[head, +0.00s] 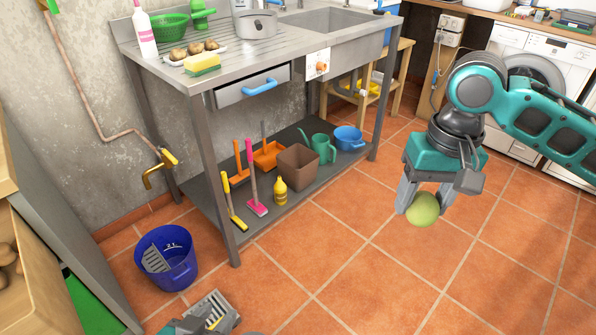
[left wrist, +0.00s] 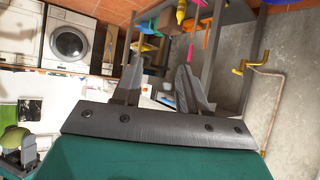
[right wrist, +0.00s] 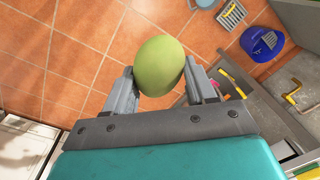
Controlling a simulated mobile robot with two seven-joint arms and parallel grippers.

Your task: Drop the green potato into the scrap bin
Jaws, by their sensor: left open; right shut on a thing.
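The green potato (head: 423,209) is held at the fingertips of my right gripper (head: 421,200), above the tiled floor at the right. In the right wrist view the potato (right wrist: 160,66) sits between the two fingers. My left gripper (left wrist: 159,66) is open and empty in the left wrist view; in the head view it shows only partly at the bottom edge. No bin carries a readable scrap label. A brown square open bin (head: 297,168) stands on the low shelf, and a blue bucket (head: 167,257) with a grey insert stands on the floor.
The steel sink table (head: 245,56) has the low shelf (head: 240,196) beneath it, with brushes, a yellow bottle (head: 280,191), a green watering can (head: 322,147) and a blue basin (head: 349,138). A brass tap (head: 158,165) juts from the wall. The middle floor is clear.

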